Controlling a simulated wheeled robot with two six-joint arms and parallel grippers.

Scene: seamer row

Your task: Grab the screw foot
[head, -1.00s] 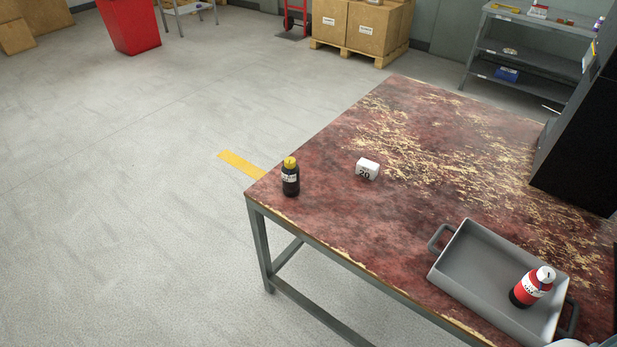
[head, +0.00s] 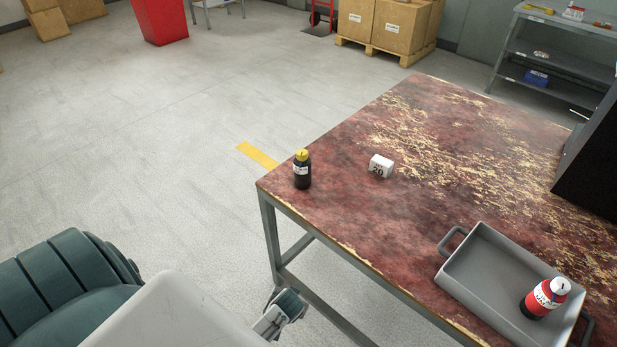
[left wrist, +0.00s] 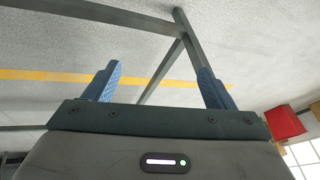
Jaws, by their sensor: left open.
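I cannot make out a screw foot in either view. My right gripper is not in view.
A grey tray (head: 475,270) with handles lies on the table, holding a red bottle with a white cap (head: 545,298). A dark housing (head: 595,165) stands at the right. Boxes on a pallet (head: 385,25) and a grey shelf (head: 555,60) stand behind. The floor left of the table is clear.

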